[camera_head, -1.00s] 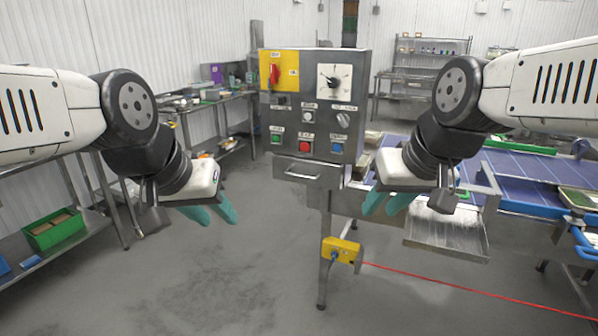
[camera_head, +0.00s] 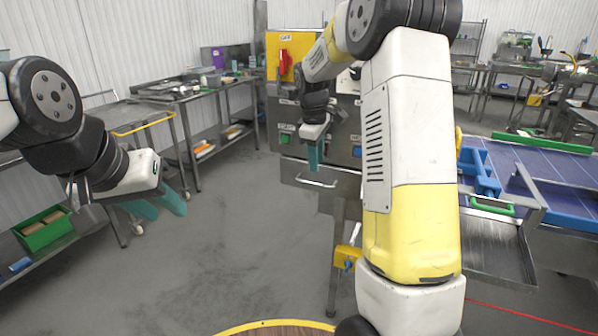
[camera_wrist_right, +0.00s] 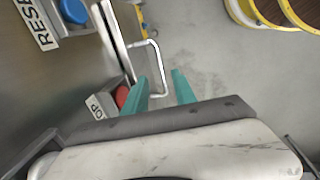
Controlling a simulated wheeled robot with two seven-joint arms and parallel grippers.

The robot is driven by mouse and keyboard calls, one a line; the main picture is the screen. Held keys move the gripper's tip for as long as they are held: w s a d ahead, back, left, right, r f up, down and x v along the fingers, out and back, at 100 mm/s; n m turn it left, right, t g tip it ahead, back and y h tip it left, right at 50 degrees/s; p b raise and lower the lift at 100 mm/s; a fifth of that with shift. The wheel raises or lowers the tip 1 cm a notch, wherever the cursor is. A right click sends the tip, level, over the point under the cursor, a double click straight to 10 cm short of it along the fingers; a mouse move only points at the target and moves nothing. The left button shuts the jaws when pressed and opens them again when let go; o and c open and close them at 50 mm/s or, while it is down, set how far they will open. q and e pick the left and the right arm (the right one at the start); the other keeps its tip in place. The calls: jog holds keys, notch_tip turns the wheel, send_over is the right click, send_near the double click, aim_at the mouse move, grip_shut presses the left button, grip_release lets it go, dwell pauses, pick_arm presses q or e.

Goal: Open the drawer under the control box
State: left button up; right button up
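The control box (camera_head: 285,112) stands on a metal stand, partly hidden behind my right arm. The drawer (camera_head: 345,187) sits directly under it and looks shut. Its silver handle (camera_head: 316,182) is on the front face. My right gripper (camera_head: 315,158) is just above the handle in the head view, pointing down. In the right wrist view my right gripper (camera_wrist_right: 160,82) has its teal fingers apart and empty. There the handle (camera_wrist_right: 157,60) lies just ahead, in line with the gap between the fingertips; I cannot tell whether they touch. My left gripper (camera_head: 157,206) is open and empty, over the floor.
The red stop button (camera_wrist_right: 121,96) and blue reset button (camera_wrist_right: 73,11) are close to my right gripper. A yellow pedal box (camera_head: 347,257) is low on the stand. A metal tray (camera_head: 500,250) and blue conveyor are on the right. Shelves with a green bin (camera_head: 42,230) are on the left.

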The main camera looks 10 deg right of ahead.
aim_at(318, 184)
jog(key=f, duration=0.4)
jog(key=w+f, duration=0.1)
jog(key=f, duration=0.2)
jog(key=shift+d, duration=0.4)
grip_shut()
dwell(1.0)
